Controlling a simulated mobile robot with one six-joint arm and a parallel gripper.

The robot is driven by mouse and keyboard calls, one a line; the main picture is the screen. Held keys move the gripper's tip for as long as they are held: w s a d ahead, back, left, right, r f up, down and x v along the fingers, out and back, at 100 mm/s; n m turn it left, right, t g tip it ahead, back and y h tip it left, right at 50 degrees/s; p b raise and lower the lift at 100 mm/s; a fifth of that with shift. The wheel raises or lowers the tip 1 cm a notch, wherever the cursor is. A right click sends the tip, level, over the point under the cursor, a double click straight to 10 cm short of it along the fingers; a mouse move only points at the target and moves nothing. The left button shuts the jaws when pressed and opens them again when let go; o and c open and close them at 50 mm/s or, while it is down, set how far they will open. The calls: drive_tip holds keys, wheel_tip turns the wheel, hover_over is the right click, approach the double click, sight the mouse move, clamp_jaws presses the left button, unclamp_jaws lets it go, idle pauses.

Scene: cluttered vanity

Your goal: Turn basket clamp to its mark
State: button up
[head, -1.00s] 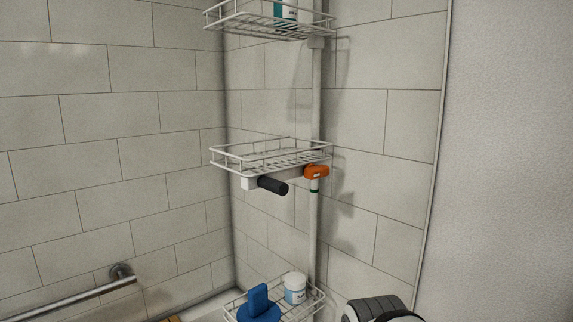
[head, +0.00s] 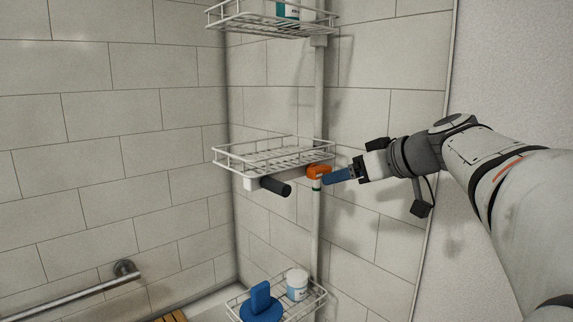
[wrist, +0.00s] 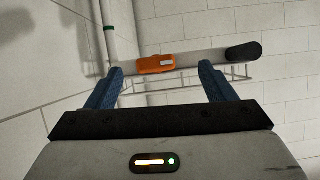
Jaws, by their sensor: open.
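The orange clamp (head: 318,172) sits on the pole under the right end of the empty middle wire basket (head: 235,160). A green mark (head: 316,189) shows on the pole just below it. A black grip (head: 275,187) sticks out under the basket. My gripper (head: 338,177) is just right of the clamp, with blue fingers pointing at it. In the wrist view my gripper (wrist: 160,85) is open, and the orange clamp (wrist: 156,64) lies ahead between the fingers, nearer the left one. The black grip (wrist: 244,51) is beyond the right finger. Contact with the clamp cannot be told.
The upper basket (head: 270,22) holds bottles. The lower basket (head: 318,300) holds a blue object (head: 261,304) and a white jar (head: 297,284). A grab bar (head: 70,299) is on the left wall.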

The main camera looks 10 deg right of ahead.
sight(324, 168)
drive_tip(key=shift+n+t, duration=0.3)
drive_tip(key=shift+t, duration=0.1)
drive_tip(key=w+a, duration=0.1)
drive_tip(key=w, duration=0.1)
drive_tip(key=w+a+p, duration=0.1)
drive_tip(key=w, duration=0.1)
drive_tip(key=w+a, duration=0.1)
drive_tip(key=w, duration=0.1)
drive_tip(key=shift+w+a+f+p, duration=0.25)
drive_tip(key=shift+w+f+p, duration=0.1)
drive_tip(key=shift+p, duration=0.05)
drive_tip(key=c, duration=1)
